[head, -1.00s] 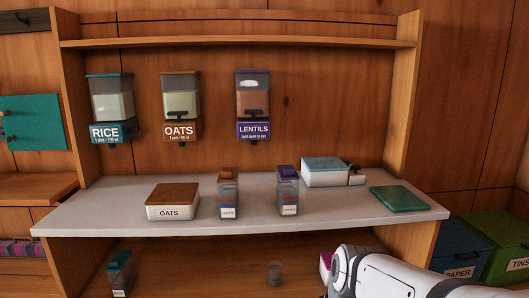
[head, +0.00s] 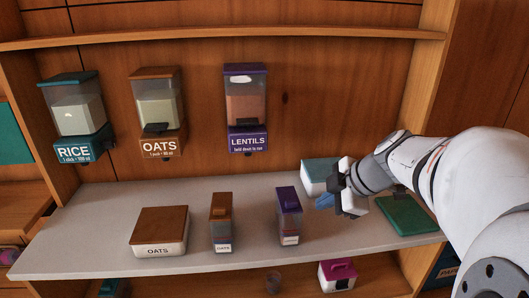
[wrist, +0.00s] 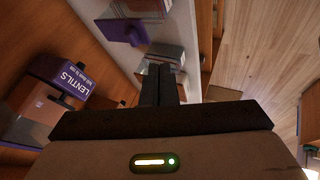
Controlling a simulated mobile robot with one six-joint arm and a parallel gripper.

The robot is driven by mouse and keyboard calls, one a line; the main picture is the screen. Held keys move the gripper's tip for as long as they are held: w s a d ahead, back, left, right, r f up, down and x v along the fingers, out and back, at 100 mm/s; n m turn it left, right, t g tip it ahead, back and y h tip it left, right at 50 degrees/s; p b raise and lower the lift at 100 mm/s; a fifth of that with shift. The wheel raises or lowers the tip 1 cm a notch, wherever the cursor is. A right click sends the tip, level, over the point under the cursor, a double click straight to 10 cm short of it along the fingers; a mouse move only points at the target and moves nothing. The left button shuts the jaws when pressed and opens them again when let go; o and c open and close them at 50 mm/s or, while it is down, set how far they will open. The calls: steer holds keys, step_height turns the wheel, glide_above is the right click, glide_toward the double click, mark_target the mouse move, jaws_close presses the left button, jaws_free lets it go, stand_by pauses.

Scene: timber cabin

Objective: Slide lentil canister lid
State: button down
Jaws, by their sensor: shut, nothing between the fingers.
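The lentil canister (head: 290,228) is a narrow clear box with a small white label, upright on the grey counter. Its purple lid (head: 288,198) sits on top and appears in place. In the wrist view the lid (wrist: 123,31) is just beyond and left of the fingertips, and the clear body (wrist: 165,52) shows beside it. My gripper (head: 325,201) is shut and empty, to the right of the canister at about lid height. Its dark fingers (wrist: 160,72) show closed together in the wrist view. I cannot tell whether they touch the canister.
An orange-lidded oats canister (head: 221,208) and an oats box (head: 159,245) stand to the left. A blue-lidded box (head: 318,174) is behind my gripper and a green flat item (head: 408,214) to its right. The lentils dispenser (head: 246,105) hangs above. The counter's left end is clear.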

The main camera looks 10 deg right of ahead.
steer(key=p, duration=0.1)
glide_toward(289, 210)
step_height(289, 210, down, 4)
steer(key=s+a, duration=0.1)
steer(key=a, duration=0.1)
steer(key=shift+w+p, duration=0.7)
steer(key=shift+w, duration=0.25)
steer(key=shift+w+f+p, duration=0.1)
steer(key=shift+w+p, duration=0.2)
steer(key=shift+w, duration=0.5)
steer(key=shift+d, duration=0.1)
